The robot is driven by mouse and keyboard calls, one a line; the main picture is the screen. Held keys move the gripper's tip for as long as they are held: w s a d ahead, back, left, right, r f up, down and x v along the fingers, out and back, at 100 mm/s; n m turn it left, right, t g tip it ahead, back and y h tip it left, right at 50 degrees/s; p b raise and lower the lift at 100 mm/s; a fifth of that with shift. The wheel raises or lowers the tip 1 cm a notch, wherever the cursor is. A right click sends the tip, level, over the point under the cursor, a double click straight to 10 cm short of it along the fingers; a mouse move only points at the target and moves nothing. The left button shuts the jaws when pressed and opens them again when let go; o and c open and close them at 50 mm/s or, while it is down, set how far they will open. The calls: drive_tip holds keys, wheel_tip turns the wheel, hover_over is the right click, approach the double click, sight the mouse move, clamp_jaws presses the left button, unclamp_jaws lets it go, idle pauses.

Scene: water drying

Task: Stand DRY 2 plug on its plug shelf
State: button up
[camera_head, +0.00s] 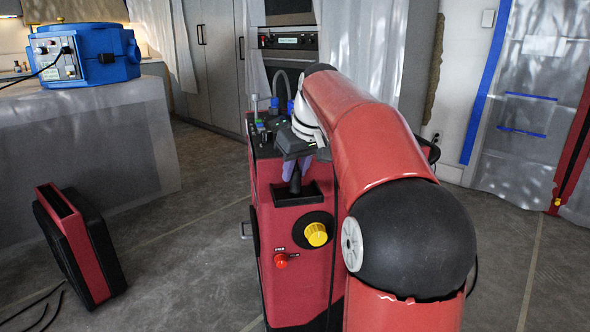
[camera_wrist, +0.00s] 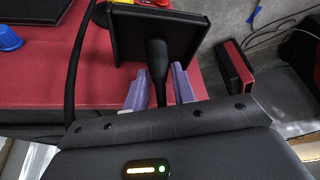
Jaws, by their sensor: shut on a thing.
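My gripper (camera_head: 294,171) has pale purple fingers and points down at the front of the red machine (camera_head: 290,230). In the wrist view my gripper (camera_wrist: 159,78) is shut on the black plug (camera_wrist: 157,58), with one finger on each side of its narrow part. The plug's wider end reaches over a square black rimmed shelf (camera_wrist: 125,42). In the head view the shelf (camera_head: 313,196) juts from the machine just below my fingers, with the dark plug between them. I cannot tell whether the plug touches the shelf floor. Any label on the plug is not visible.
A yellow knob (camera_head: 316,234) and a red button (camera_head: 280,261) sit on the machine's front below the shelf. A black cable (camera_wrist: 75,60) runs beside the plug. A red and black unit (camera_head: 75,245) stands on the floor at left. A blue machine (camera_head: 83,55) sits on the covered counter.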

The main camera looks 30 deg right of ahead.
drive_tip(key=o, duration=1)
drive_tip(key=a+p+v, duration=0.1)
drive_tip(key=p+v, duration=0.1)
drive_tip(key=v, duration=1)
drive_tip(key=s+a+f, duration=0.3)
drive_tip(key=a, duration=0.3)
drive_tip(key=s+a+f, duration=0.4)
drive_tip(key=s+f, duration=0.5)
drive_tip(key=f, duration=0.1)
drive_tip(key=s+a+f+m+t, duration=0.1)
drive_tip(key=s+a+f, duration=0.4)
drive_tip(key=s+f, duration=0.5)
drive_tip(key=shift+f+h, duration=0.3)
drive_tip(key=shift+f, duration=0.5)
drive_tip(key=shift+a, duration=0.1)
